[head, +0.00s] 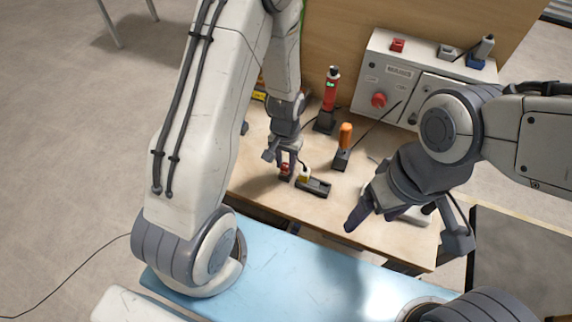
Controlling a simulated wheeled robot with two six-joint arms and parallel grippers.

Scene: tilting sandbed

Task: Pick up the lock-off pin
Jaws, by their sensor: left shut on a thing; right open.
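My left gripper (286,164) points down over the wooden table and is shut on a small red piece (285,170), which looks like the lock-off pin. The fingers hide part of it. Its lower end is at or just above a small dark base on the table, and I cannot tell whether they touch. My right gripper (407,226) is open over the table's right front part, with its fingers spread wide and well apart from the pin.
A black tray (318,188) with a yellow piece (304,175) lies just right of my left gripper. Behind stand an orange-handled tool (345,135) and a red device (331,88) in dark holders. A grey control box (393,72) with a red knob (379,100) stands at the back.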

